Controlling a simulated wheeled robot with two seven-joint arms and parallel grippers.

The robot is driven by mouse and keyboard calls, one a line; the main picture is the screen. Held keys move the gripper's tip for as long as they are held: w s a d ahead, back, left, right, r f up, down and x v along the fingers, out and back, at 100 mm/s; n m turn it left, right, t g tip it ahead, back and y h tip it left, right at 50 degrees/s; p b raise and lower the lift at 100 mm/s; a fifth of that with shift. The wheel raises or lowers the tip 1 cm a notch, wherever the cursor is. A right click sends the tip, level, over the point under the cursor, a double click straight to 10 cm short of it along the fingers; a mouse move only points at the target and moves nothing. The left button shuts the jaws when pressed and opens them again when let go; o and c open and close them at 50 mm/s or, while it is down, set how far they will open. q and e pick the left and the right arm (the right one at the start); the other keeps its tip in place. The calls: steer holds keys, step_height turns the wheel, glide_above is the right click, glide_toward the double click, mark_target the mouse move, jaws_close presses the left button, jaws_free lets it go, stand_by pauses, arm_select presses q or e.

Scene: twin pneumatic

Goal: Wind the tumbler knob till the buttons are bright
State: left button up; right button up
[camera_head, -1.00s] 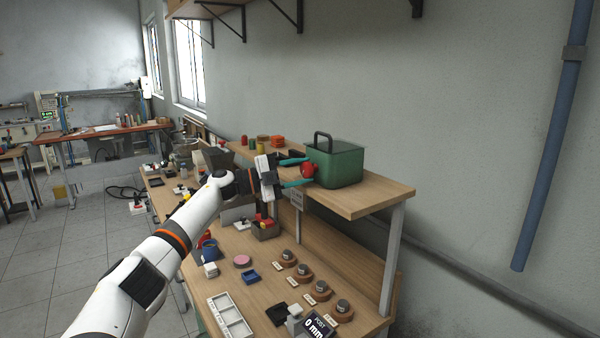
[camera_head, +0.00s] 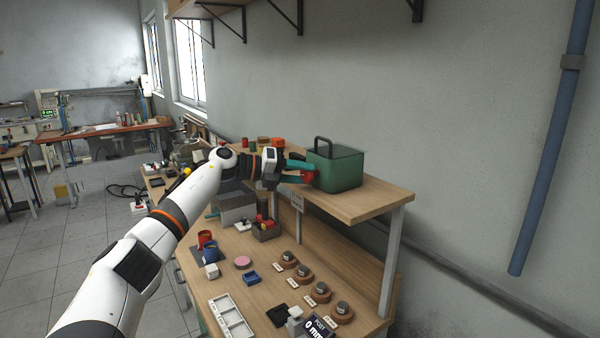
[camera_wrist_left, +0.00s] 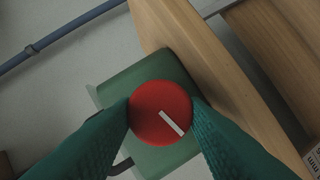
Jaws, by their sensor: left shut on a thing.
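The tumbler is a green box (camera_head: 341,167) with a dark handle on top, standing on the raised wooden shelf. Its red round knob (camera_wrist_left: 160,112) faces my left wrist camera and bears a white line slanting down to the right. My left gripper (camera_head: 304,171) is shut on the knob, one green finger on each side of it; the fingers also show in the left wrist view (camera_wrist_left: 160,118). In the head view the fingers partly cover the knob. I see no buttons that I can make out on the box. My right gripper is not in view.
The shelf (camera_head: 375,201) has a bare right end. Several small spools stand left of the box. A wall is behind.

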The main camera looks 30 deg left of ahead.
arm_select(q)
steer(key=shift+d+f+m+y, duration=0.1)
steer(key=shift+m+y, duration=0.4)
steer(key=shift+m, duration=0.4)
steer(key=o, duration=0.9)
steer(key=shift+o, duration=0.2)
steer(key=shift+s, duration=0.1)
steer(key=shift+s+a, duration=0.2)
steer(key=shift+a, duration=0.1)
steer(key=b+v, duration=0.3)
steer(key=v, duration=0.8)
steer(key=shift+r+b, duration=0.25)
steer(key=shift+b, duration=0.05)
